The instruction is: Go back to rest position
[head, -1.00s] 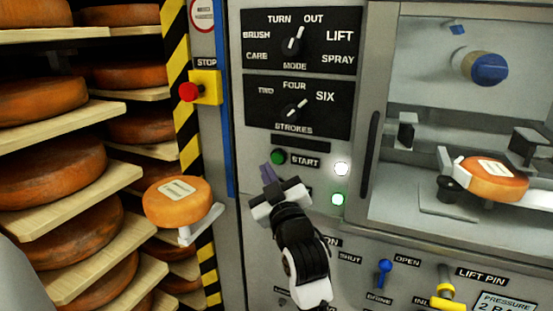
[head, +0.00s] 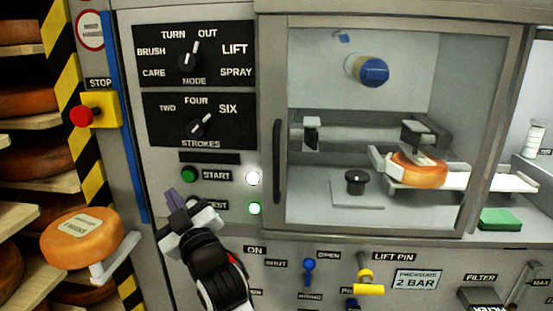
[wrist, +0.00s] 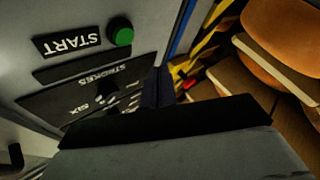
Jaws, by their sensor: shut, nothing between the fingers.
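My gripper (head: 174,202) is in front of the grey control panel, below and left of the green START button (head: 190,174). Its purple-grey fingers are together with nothing between them. In the wrist view the closed fingers (wrist: 157,88) point along the panel, with the START button (wrist: 122,37) above and left of them. I cannot tell whether the fingertips touch the panel. My arm comes up from the bottom of the head view and hides part of the lower panel.
A cheese wheel (head: 82,238) sits on a small bracket at left, beside racks of cheese. A red stop button (head: 82,116) is above it. Behind the window, another wheel (head: 420,168) rests on a holder. MODE (head: 190,62) and STROKES (head: 200,124) dials are above my gripper.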

